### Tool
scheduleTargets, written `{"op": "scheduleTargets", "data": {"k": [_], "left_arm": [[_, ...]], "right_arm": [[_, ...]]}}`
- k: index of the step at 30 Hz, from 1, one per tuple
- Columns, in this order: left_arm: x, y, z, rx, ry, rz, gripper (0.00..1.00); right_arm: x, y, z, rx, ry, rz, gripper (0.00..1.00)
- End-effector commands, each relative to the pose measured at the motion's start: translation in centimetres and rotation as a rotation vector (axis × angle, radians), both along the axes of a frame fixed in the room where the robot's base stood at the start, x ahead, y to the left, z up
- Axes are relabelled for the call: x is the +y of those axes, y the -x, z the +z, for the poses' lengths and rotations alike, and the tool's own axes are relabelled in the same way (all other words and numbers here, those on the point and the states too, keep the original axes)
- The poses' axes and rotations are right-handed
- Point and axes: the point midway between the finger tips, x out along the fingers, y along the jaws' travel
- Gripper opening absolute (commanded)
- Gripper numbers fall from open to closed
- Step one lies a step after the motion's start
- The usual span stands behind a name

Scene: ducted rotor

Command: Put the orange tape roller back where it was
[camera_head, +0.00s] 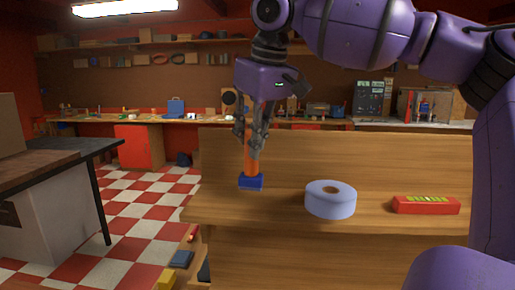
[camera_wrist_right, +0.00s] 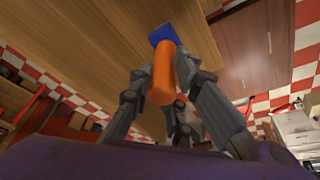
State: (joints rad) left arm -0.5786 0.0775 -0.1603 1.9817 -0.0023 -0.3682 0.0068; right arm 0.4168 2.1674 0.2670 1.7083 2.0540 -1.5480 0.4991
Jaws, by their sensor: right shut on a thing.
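The orange tape roller (camera_head: 250,166) has an orange handle and a blue end, and stands about upright with the blue end down at the left part of the wooden bench (camera_head: 290,218). My right gripper (camera_head: 253,143) is shut around the orange handle from above and hides part of it. Whether the blue end touches the bench top or hangs just over it, I cannot tell. In the right wrist view the orange handle (camera_wrist_right: 162,80) lies between the fingers (camera_wrist_right: 166,72), with the blue end beyond it over the wood. My left gripper is not in view.
A pale lavender ring-shaped roll (camera_head: 331,200) lies right of the roller. A red block with a yellow-green window (camera_head: 426,205) lies farther right. The bench's upright back panel (camera_head: 370,160) stands behind them. A dark-topped table (camera_head: 75,150) is at the left, across checkered floor.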

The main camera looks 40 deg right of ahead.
Motion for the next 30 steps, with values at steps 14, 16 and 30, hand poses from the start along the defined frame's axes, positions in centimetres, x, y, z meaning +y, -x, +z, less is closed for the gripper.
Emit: {"op": "scheduleTargets", "data": {"k": [14, 16, 30], "left_arm": [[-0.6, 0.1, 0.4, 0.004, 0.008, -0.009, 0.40], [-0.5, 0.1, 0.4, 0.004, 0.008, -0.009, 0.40], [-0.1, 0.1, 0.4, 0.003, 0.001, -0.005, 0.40]], "right_arm": [[-0.1, 0.1, -3.2, -0.001, 0.000, -0.001, 0.00], [-0.1, 0.1, -3.3, -0.001, 0.000, -0.001, 0.00], [-0.1, 0.1, -3.4, 0.000, 0.000, -0.001, 0.38]]}}
